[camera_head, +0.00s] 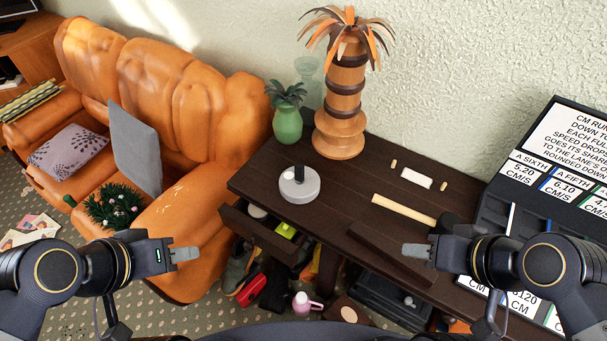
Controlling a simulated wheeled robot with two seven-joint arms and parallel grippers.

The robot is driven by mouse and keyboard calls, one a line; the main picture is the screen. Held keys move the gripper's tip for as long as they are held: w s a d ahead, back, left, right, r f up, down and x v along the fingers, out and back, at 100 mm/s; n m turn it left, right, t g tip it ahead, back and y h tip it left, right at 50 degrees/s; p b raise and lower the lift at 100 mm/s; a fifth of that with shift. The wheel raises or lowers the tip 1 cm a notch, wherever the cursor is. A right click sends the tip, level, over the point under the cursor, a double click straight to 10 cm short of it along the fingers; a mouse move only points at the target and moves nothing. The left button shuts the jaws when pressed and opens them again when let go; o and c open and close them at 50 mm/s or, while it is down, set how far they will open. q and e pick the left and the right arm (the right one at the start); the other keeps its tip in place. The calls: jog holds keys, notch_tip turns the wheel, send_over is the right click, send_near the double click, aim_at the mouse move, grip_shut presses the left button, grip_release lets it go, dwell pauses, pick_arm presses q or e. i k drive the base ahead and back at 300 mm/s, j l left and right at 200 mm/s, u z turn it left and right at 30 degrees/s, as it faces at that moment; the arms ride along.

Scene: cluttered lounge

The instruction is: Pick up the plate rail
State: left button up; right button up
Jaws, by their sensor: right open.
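A pale wooden bar (403,210), which looks like the plate rail, lies slantwise on the dark brown table (345,190). Its right end lies close to my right gripper's wrist, and I cannot tell whether part of it is hidden there. My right gripper (412,251) is open and empty, with its fingers pointing left near the table's front edge, in front of the bar. My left gripper (184,255) is in front of the orange sofa, well left of the table, and holds nothing visible. Its fingers overlap, so I cannot tell its opening.
A white block (416,178) and small pegs (443,186) lie behind the bar. A round grey-white object (299,185), a green vase (287,123) and a wooden palm ornament (342,105) stand further left. A drawer (258,233) is pulled out. A lettered board (565,165) stands right.

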aim_at(427, 277)
jog(key=k+l+z, duration=0.3)
jog(key=k+l, duration=0.15)
jog(key=k+l+z, duration=0.3)
jog(key=k+l, duration=0.15)
jog(key=l, duration=0.15)
jog(key=i+z, duration=0.35)
jog(key=i, duration=0.3)
